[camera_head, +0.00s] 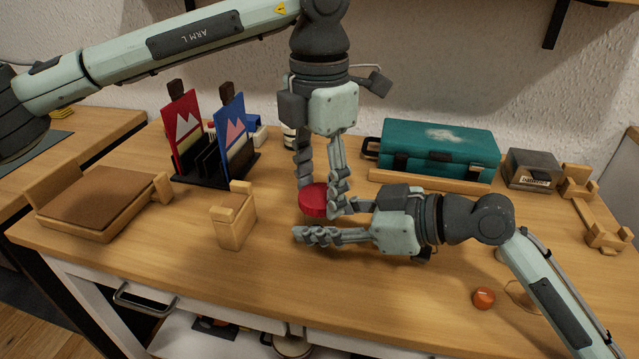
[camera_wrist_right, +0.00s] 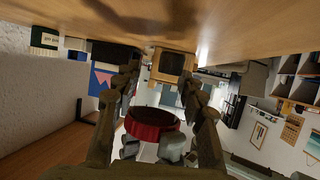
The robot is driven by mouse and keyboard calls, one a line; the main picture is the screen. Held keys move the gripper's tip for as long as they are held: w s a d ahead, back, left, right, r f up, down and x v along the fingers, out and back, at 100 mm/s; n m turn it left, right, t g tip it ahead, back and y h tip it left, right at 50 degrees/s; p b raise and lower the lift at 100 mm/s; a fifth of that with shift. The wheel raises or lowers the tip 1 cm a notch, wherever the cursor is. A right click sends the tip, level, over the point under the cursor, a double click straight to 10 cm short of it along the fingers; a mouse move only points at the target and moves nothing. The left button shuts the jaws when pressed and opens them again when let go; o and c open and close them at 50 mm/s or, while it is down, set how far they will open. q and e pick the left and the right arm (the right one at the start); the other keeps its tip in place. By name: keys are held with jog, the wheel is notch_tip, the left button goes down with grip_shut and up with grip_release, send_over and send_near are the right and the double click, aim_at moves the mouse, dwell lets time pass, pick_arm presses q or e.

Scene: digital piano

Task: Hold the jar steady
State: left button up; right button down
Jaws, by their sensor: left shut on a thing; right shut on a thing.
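The jar shows mainly as its round red lid (camera_head: 313,200), upright above the table in the head view. The lid also shows between the fingers in the right wrist view (camera_wrist_right: 152,122). The jar's body is hard to make out under the lid. My left gripper (camera_head: 321,188) comes down from above, with its fingers shut on the lid from either side. My right gripper (camera_head: 318,222) reaches in level from the right, low over the table, with its fingers shut around the jar just below the lid. The exact contact is hidden.
A wooden block (camera_head: 233,222) and a wooden tray (camera_head: 100,200) stand to the left. A rack with red and blue panels (camera_head: 183,128) is behind them. A teal case (camera_head: 440,148) stands at the back right. A small orange object (camera_head: 483,298) lies near the right arm. The front middle is clear.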

pick_arm(q)
jog(key=m, duration=1.8)
jog(key=shift+f, duration=0.1)
jog(key=m, duration=0.6)
jog(key=o, duration=1.3)
jog(key=shift+r, duration=2.3)
